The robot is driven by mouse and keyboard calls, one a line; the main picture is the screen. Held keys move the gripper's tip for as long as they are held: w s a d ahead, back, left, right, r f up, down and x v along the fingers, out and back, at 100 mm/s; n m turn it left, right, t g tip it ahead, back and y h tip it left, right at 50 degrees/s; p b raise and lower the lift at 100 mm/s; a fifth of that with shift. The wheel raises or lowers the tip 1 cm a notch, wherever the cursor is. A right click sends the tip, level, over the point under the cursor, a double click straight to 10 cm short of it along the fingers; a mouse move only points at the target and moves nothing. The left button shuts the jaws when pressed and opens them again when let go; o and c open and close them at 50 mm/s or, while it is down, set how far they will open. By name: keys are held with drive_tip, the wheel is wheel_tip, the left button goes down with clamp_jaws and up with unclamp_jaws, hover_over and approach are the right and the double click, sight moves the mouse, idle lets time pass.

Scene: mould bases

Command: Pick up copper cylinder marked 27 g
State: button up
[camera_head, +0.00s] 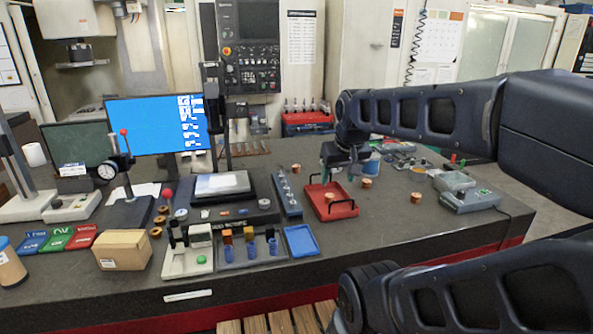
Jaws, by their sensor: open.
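Several small copper cylinders stand on the dark table: one (297,168) behind the red tray, one (330,198) in the tray, one (366,183) just right of it and one (416,197) farther right. Their markings are too small to read, so I cannot tell which is marked 27 g. My gripper (326,178) hangs from the arm above the back part of the red tray. It is open, with no cylinder visible in it. Its fingertips are small and partly unclear.
The red tray (352,211) has black handles. A blue tray (301,241), a narrow grey rack (287,193) and a dark raised plate (263,215) lie left of it. A grey control box (470,200) stands at right. Table around the right cylinders is mostly clear.

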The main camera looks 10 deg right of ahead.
drive_tip(key=shift+o, duration=0.4)
drive_tip(key=shift+w+r, duration=0.1)
drive_tip(key=w+r+n+g, duration=0.1)
drive_tip(key=w+r+n, duration=0.3)
drive_tip(key=w, duration=0.9)
drive_tip(key=n+g, duration=0.4)
drive_tip(key=n, duration=0.4)
hover_over(297, 166)
wheel_tip(297, 166, down, 18)
drive_tip(key=f, duration=1)
drive_tip(key=shift+w+f, duration=0.2)
drive_tip(key=shift+w, duration=0.05)
drive_tip(key=shift+c, duration=0.2)
drive_tip(key=shift+r, duration=0.1)
drive_tip(key=c, duration=1.3)
